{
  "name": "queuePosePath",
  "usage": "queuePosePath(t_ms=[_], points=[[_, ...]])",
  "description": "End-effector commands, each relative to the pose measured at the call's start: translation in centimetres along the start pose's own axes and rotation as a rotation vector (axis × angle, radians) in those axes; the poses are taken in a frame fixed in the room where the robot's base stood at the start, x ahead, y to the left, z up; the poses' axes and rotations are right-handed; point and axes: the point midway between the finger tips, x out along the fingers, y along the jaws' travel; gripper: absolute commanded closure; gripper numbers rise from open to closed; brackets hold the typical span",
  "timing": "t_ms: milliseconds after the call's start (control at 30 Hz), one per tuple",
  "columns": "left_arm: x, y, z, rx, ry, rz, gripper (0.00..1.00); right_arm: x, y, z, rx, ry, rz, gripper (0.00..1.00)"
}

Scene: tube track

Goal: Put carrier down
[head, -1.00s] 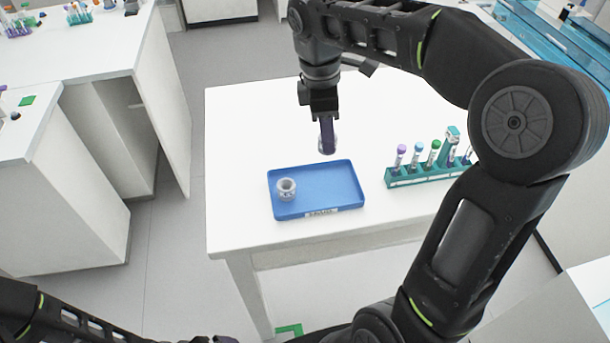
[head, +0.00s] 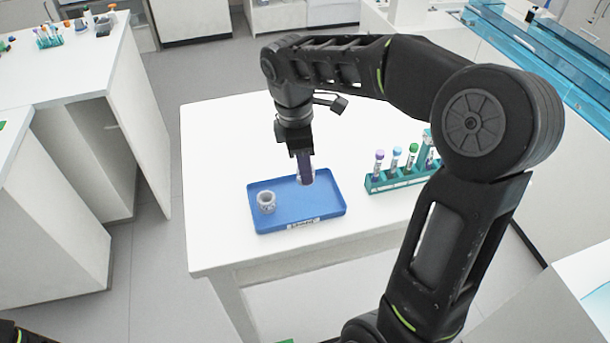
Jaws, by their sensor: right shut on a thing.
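My right gripper (head: 305,181) points down over the back right part of a blue tray (head: 293,216). It is shut on a small whitish carrier (head: 312,177), mostly hidden behind the dark fingers. I cannot tell whether this carrier touches the tray floor. A second pale grey, ring-shaped carrier (head: 267,203) stands upright in the left part of the tray, apart from the gripper. The tray has a white label on its front edge. My left gripper is out of view; only a bit of that arm shows at the bottom left.
A teal rack (head: 398,180) with several capped tubes stands right of the tray, partly behind my right arm. The white table (head: 225,150) is clear behind and left of the tray. Other benches stand at the left.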

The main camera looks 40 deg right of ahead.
Motion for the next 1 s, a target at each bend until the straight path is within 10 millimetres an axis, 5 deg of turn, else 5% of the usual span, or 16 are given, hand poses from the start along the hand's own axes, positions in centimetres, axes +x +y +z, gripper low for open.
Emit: queuePosePath(t_ms=[333, 733, 767, 1000], points=[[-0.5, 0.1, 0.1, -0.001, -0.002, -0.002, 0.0, 3.6, -0.1, -0.4, -0.001, -0.001, -0.002, 0.88], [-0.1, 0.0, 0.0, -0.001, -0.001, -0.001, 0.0, 4.2, -0.1, -0.5, -0.001, 0.0, -0.001, 0.88], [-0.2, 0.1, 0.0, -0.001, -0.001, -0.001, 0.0, 4.0, 0.0, -0.5, -0.001, 0.0, 0.0, 0.62], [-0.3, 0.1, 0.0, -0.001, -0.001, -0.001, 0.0, 4.0, 0.0, -0.5, 0.0, 0.0, 0.0, 0.43]])
